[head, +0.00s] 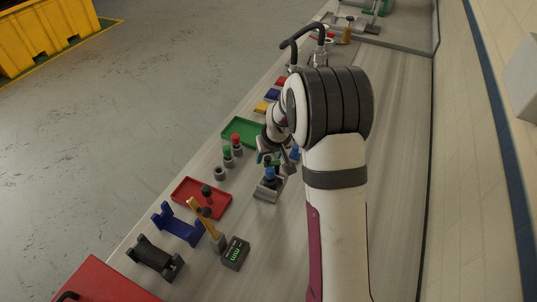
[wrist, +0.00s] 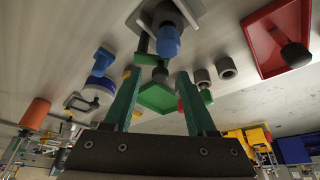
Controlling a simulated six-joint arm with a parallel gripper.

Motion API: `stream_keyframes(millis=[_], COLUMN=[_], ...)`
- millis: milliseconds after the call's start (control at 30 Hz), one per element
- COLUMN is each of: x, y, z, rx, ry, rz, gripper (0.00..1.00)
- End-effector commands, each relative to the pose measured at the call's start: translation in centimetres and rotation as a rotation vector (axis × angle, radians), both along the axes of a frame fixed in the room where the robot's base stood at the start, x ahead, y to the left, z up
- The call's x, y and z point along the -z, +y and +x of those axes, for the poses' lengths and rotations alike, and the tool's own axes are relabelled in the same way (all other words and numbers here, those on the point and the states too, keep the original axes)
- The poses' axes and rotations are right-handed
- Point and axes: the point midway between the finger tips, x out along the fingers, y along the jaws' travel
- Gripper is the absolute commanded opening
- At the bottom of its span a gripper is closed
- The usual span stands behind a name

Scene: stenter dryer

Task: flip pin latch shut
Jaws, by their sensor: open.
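I cannot single out the pin latch for certain. A grey base plate (head: 266,194) with a blue-capped knob (head: 270,173) stands in mid-bench, just in front of my gripper (head: 279,160). In the wrist view the blue knob (wrist: 168,42) is beyond the fingertips, with a dark post beside it. The two green fingers of my gripper (wrist: 158,76) are spread apart with nothing held between them. In the head view my arm hides part of the bench and most of the fingers.
A green tray (head: 235,130) and red tray (head: 188,187) lie left of the knob, with green and red (head: 237,140) capped pegs between them. The bench strip right of my arm is bare.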

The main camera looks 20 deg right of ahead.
Motion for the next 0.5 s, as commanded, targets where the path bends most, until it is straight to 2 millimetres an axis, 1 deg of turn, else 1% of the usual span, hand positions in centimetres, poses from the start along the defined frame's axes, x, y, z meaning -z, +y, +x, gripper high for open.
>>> stream_keyframes(millis=[200, 267, 400, 467, 500], x=[0.05, 0.04, 0.03, 0.03, 0.02], y=[0.0, 0.0, -0.01, -0.01, -0.01], z=[0.04, 0.04, 0.03, 0.03, 0.03], rx=[0.0, 0.0, 0.0, 0.0, 0.0], ry=[0.0, 0.0, 0.0, 0.0, 0.0], rz=[0.0, 0.0, 0.0, 0.0, 0.0], gripper=[0.57, 0.48, 0.23, 0.12, 0.05])
